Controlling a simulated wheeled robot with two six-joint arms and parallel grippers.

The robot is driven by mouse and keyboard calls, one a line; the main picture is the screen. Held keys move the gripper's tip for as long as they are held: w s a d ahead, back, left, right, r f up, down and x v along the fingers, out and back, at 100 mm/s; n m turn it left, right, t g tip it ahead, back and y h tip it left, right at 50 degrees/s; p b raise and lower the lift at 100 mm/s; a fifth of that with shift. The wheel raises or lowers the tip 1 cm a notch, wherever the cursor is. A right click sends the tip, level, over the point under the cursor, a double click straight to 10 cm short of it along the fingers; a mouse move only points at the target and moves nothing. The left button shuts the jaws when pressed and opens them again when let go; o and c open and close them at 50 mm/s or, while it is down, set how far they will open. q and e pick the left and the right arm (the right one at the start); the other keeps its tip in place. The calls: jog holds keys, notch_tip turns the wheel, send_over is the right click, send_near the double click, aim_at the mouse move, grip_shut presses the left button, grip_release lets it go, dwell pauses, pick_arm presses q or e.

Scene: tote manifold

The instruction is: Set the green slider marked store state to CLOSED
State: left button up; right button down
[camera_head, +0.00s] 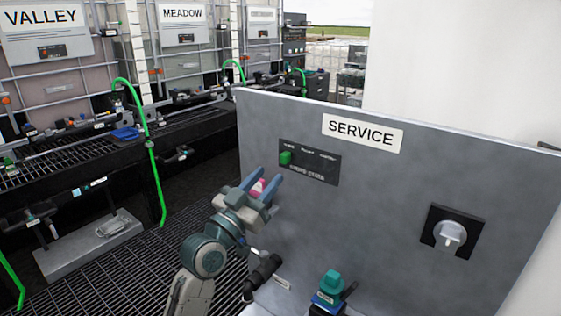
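The green slider (285,158) sits at the left end of a dark label plate (318,165) on the grey SERVICE panel (400,200). Small white words run along the plate's top, too small to read surely; larger blurred lettering below appears to read "store state". My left gripper (263,180) is just below and left of the slider, apart from it in the picture. Its two blue fingers are spread. A small pink thing (258,187) shows between them; I cannot tell whether it is touched or lies behind. My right gripper is not in view.
A white handle on a black plate (449,232) is on the panel's right. A teal valve (330,284) and black pipe (262,275) stand below. Left are caged totes marked VALLEY (42,17) and MEADOW (182,13), green hoses (152,150) and grating floor.

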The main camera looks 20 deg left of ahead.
aim_at(282, 159)
pick_arm(q)
jog(key=p+x, duration=0.1)
jog(key=x, duration=0.5)
jog(key=shift+a, duration=0.1)
jog(key=shift+f, duration=0.1)
jog(key=shift+c, duration=0.5)
grip_shut()
